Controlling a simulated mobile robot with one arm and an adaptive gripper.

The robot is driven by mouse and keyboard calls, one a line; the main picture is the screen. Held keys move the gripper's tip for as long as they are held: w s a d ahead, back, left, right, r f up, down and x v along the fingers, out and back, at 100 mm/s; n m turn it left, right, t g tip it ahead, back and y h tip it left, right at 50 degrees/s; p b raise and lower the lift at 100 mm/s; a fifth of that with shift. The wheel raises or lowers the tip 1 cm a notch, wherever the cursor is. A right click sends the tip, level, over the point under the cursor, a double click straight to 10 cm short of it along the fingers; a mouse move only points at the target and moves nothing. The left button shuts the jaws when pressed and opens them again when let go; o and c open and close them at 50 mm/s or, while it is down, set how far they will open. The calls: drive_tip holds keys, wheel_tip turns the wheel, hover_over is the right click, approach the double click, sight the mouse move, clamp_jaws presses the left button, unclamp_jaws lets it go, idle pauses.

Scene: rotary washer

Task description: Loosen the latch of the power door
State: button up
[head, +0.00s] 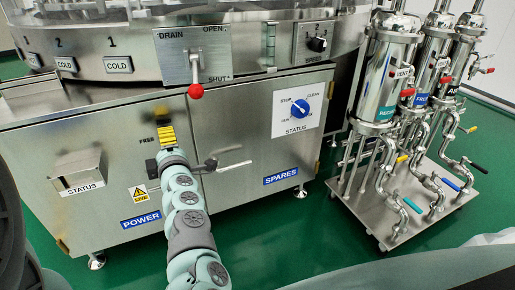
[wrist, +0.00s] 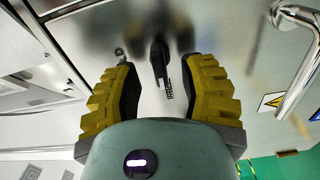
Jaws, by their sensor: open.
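The power door (head: 105,150) is a flat steel panel with a blue POWER label (head: 141,219) and a yellow warning sign (head: 138,192), shut in the cabinet front. My gripper (head: 166,134), with yellow ribbed fingers, is at the upper right part of this door. In the wrist view my gripper (wrist: 162,66) is open, one finger on each side of a small black latch (wrist: 159,53) on the steel panel. A gap shows between the latch and each finger. Contact deeper between the fingers cannot be told. In the head view my gripper and arm hide the latch.
A steel bar handle (wrist: 302,80) stands out right of the gripper in the wrist view. The SPARES door (head: 270,150) is to the right, with a status dial (head: 300,108). A red-knobbed lever (head: 195,90) hangs above. A filter cart (head: 415,205) stands at the right.

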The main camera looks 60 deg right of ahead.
drive_tip(key=v, duration=1)
drive_tip(key=shift+s, duration=0.15)
drive_tip(key=shift+a+f, duration=0.1)
